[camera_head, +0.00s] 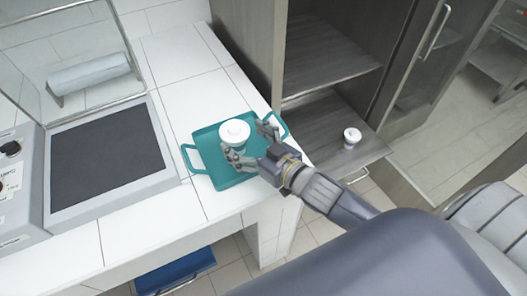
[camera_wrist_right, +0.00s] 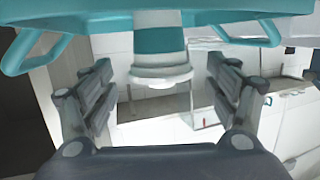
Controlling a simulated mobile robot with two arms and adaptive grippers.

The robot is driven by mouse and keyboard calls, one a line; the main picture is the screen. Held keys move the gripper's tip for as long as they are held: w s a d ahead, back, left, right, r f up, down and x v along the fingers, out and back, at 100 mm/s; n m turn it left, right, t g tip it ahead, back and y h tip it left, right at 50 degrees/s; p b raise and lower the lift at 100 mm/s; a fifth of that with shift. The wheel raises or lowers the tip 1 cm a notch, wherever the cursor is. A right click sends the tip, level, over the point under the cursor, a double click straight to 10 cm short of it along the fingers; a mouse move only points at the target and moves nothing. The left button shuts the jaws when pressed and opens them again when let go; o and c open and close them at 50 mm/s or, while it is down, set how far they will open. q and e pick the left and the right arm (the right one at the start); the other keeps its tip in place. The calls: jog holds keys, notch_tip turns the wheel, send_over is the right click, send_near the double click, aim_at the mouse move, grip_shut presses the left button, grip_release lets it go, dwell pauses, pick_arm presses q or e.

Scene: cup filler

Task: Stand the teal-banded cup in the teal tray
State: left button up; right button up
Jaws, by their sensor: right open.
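The teal-banded cup (camera_head: 235,133) has a white lid and stands upright in the teal tray (camera_head: 194,145). My right gripper (camera_head: 247,141) is open around the cup, with one finger on each side. The right wrist view is upside down. There, the cup's teal band (camera_wrist_right: 157,41) and white lid (camera_wrist_right: 161,77) show between the two fingers, with gaps on both sides. The tray (camera_wrist_right: 86,16) fills the top of that view. My left gripper is in neither view.
Another small white lidded cup (camera_head: 352,138) stands on the lower cabinet shelf (camera_head: 325,125) at right. A grey machine with a dark plate (camera_head: 105,155) stands left of the tray. White tiled counter (camera_head: 180,60) is clear behind the tray.

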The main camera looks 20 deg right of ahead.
jog(key=b+v, duration=0.1)
jog(key=v, duration=0.6)
jog(key=shift+s, duration=0.35)
jog(key=shift+d, duration=0.1)
